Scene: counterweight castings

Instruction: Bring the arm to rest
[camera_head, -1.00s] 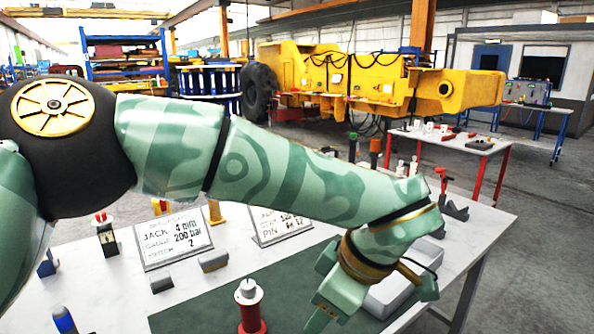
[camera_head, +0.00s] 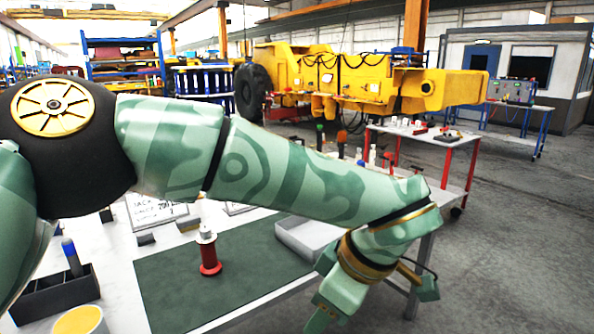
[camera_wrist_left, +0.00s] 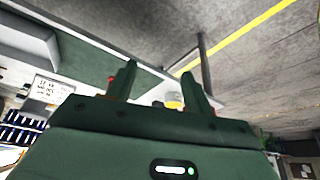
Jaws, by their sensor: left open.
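My left arm crosses the head view from the left. Its gripper (camera_head: 325,318) hangs at the bottom, right of centre, by the table's front edge; its fingertips are hard to make out there. In the left wrist view the two fingers (camera_wrist_left: 160,80) stand apart with nothing gripped between them. A yellow-topped round thing (camera_wrist_left: 173,101) shows beyond them, apart from the fingers. My right gripper is in neither view.
The white table (camera_head: 120,260) bears a green mat (camera_head: 165,275), a red spool (camera_head: 209,262), a grey tray (camera_head: 305,232), a dark bin (camera_head: 55,297) and a yellow-topped can (camera_head: 80,322). Open floor (camera_head: 500,260) lies to the right; a red-legged table (camera_head: 440,150) stands beyond.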

